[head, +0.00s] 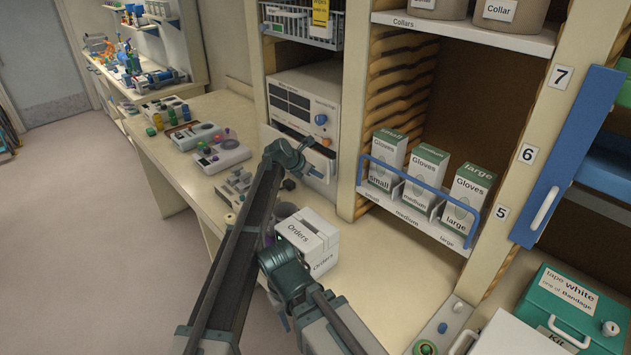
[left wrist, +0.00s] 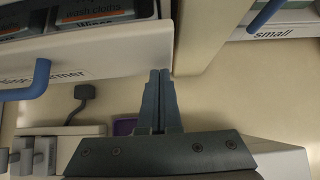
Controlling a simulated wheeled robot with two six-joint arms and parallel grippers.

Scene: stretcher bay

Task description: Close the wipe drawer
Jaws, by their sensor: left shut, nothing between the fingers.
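The wipe drawer (head: 318,164) stands open below the warmer unit (head: 305,103), pulled out over the counter. In the left wrist view its pale front (left wrist: 115,48) fills the upper left, with a blue handle (left wrist: 30,82) and dark packs labelled wash cloths (left wrist: 95,10) inside. My left gripper (head: 304,146) is at the drawer's front. In the left wrist view its fingers (left wrist: 160,78) are together and empty, their tips at the right end of the drawer front; I cannot tell if they touch. I do not see my right gripper.
An Orders box (head: 308,240) stands on the counter (head: 375,270) close to my arm. Small devices (head: 222,153) sit left of the drawer. A cabinet post (left wrist: 207,40) and a blue-railed glove shelf (head: 420,215) are to the right.

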